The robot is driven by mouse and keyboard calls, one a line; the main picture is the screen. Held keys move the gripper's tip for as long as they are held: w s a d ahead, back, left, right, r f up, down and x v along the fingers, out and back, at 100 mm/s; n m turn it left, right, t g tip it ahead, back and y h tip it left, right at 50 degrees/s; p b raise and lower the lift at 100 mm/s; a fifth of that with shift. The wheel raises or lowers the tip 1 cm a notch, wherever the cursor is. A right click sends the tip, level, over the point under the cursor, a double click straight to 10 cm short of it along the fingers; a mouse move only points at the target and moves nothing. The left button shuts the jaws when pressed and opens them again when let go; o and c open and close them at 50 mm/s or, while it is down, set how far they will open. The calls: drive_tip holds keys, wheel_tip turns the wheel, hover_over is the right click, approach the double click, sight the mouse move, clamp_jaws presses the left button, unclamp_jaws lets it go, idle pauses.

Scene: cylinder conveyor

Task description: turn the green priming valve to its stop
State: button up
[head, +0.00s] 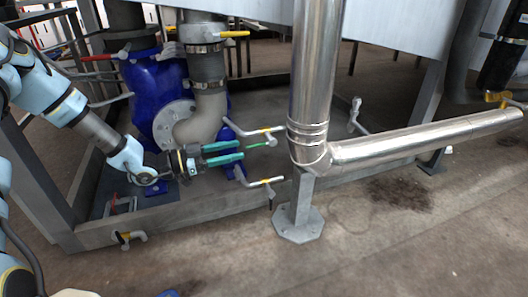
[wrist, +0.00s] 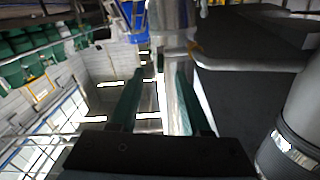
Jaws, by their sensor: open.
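The green priming valve shows in the head view as a thin green lever (head: 259,145) low in front of the blue pump, left of the shiny vertical pipe. My gripper (head: 241,151) reaches in from the left, its two teal fingers apart and pointing right. The fingertips are close to the lever's left end; I cannot tell whether they touch it. In the wrist view, my gripper (wrist: 160,70) is open with nothing clearly held between the fingers. The green lever cannot be made out there.
The shiny pipe (head: 312,75) stands close on the right. The blue pump (head: 153,85) and grey flanged pipe (head: 208,95) are behind. A frame beam (head: 200,205) runs below.

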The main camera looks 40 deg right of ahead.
sight(264, 144)
drive_tip(key=b+x, duration=0.2)
drive_tip(key=x, duration=0.7)
drive_tip(key=shift+s+d, duration=0.15)
drive_tip(key=shift+d, duration=0.15)
clamp_jaws()
idle(1.0)
